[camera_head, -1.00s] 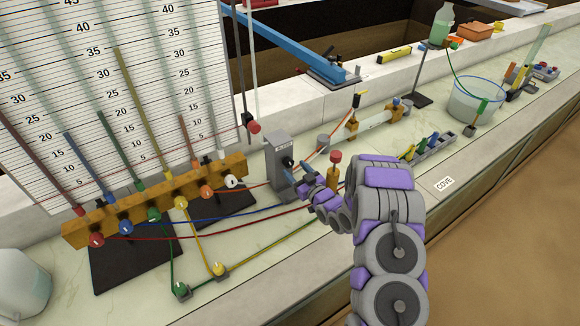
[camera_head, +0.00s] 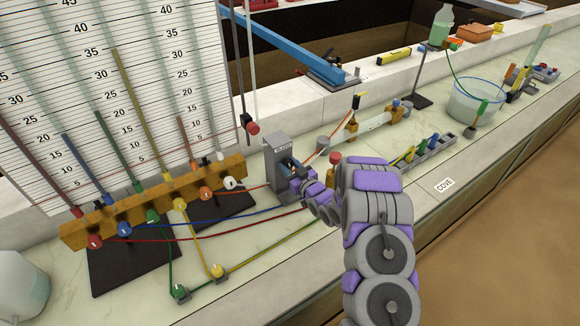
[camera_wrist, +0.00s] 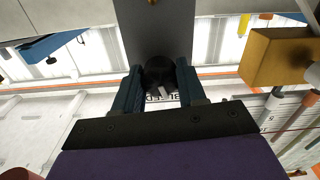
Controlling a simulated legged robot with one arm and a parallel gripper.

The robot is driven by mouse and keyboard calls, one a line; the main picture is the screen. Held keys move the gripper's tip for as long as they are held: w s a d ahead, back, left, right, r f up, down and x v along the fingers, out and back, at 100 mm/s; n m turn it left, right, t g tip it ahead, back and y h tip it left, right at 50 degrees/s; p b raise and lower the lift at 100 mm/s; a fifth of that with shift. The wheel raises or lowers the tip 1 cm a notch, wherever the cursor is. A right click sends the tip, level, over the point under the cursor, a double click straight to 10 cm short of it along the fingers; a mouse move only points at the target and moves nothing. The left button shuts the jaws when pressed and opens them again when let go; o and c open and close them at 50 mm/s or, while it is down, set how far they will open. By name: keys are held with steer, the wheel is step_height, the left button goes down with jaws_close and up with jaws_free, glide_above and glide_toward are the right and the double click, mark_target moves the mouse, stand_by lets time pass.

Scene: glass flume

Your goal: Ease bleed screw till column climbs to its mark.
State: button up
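The bleed screw is a dark round knob (camera_wrist: 160,75) on a grey upright block (camera_head: 278,168) with a label partly readable in the wrist view. My gripper (camera_wrist: 159,88) is at the block, its two blue-grey fingers apart, one on each side of the knob. I cannot tell whether they touch it. In the head view, the arm partly hides the knob. Left of it stands the manometer board (camera_head: 160,90), with numbered scales and slanted coloured columns: red, blue, green (camera_head: 118,165), yellow (camera_head: 145,120) and orange. The yellow one reaches highest. I cannot tell which column has the mark.
A yellow manifold (camera_head: 150,205) with coloured knobs fronts the board. Coloured hoses (camera_head: 240,222) cross the counter below. A red-topped post (camera_head: 333,165) stands close behind my arm. A compartment tray (camera_head: 430,153) and a clear tub (camera_head: 475,105) lie right.

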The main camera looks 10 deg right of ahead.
steer(key=c, duration=0.4)
steer(key=m+p, duration=0.1)
steer(key=p, duration=0.1)
steer(key=shift+r+m+p, duration=0.2)
steer(key=shift+m+p, duration=0.15)
steer(key=shift+m, duration=0.05)
steer(key=shift+c, duration=0.2)
steer(key=shift+f+m+p, duration=0.15)
steer(key=shift+m+p, duration=0.4)
steer(key=shift+m, duration=0.35)
steer(key=o, duration=1)
steer(key=shift+o, duration=0.2)
steer(key=shift+d, duration=0.1)
steer(key=p+v, duration=0.1)
steer(key=v, duration=1.6)
steer(key=shift+s+f, duration=0.1)
